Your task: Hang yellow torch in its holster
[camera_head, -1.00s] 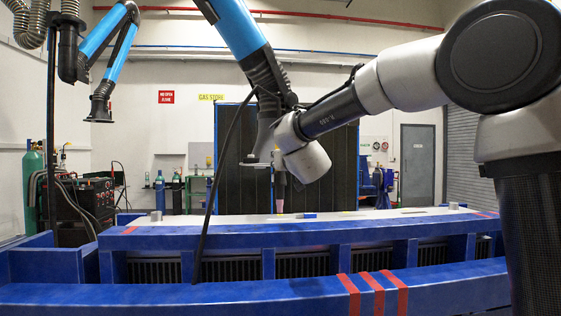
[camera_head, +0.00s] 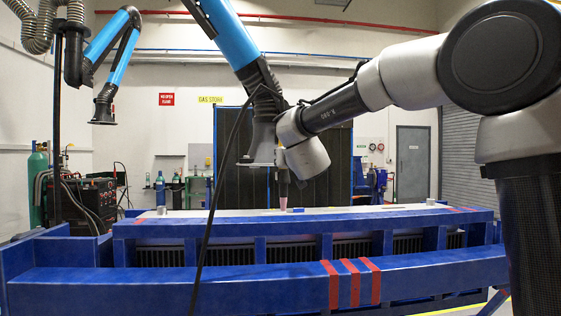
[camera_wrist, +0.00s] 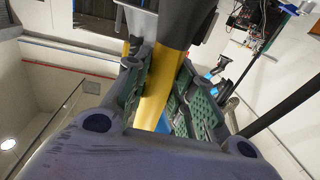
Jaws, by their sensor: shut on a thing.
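In the wrist view my gripper (camera_wrist: 163,75) is shut on the yellow torch (camera_wrist: 153,108), whose yellow body runs between the green-padded fingers. A dark grey part hides the torch's upper end there. In the head view a pinkish nozzle (camera_head: 283,192) points down beneath my wrist, with its tip at or just above the bench top in the picture. I cannot tell whether it touches. My fingers are largely hidden there by my wrist. I cannot make out the holster in either view.
The blue bench (camera_head: 300,224) with a pale top spans the front. A blue extraction arm (camera_head: 222,35) comes down beside my wrist. A dark cable (camera_head: 209,220) hangs across the bench front. A welding machine (camera_head: 90,200) and gas bottles stand at the left. A dark screen stands behind.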

